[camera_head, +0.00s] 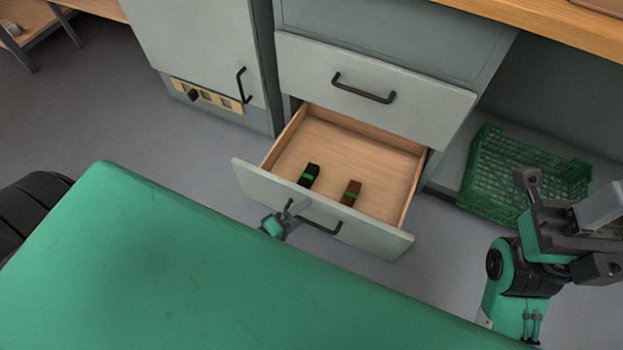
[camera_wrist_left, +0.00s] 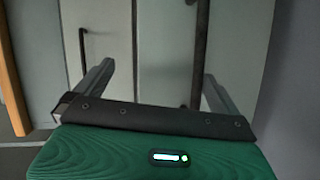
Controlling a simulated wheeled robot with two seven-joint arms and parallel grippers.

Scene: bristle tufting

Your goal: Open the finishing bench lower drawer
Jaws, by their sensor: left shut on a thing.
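The finishing bench lower drawer (camera_head: 385,232) stands pulled out in the head view, its wooden inside showing. Its dark bar handle (camera_head: 325,230) is on the pale front; a dark bar, the handle, also shows in the left wrist view (camera_wrist_left: 201,45). My left gripper (camera_head: 289,210) is at the left end of this handle and shut on it. Much of my left arm is hidden behind the green surface. In the left wrist view the two fingers stand either side of the view's middle.
A black and a brown piece (camera_head: 350,193), each with a green band, lie in the drawer. The upper drawer (camera_head: 380,85) is shut above. A green crate (camera_head: 520,170) stands at the right. A cabinet door (camera_head: 195,45) is shut at the left. Floor is clear left of the drawer.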

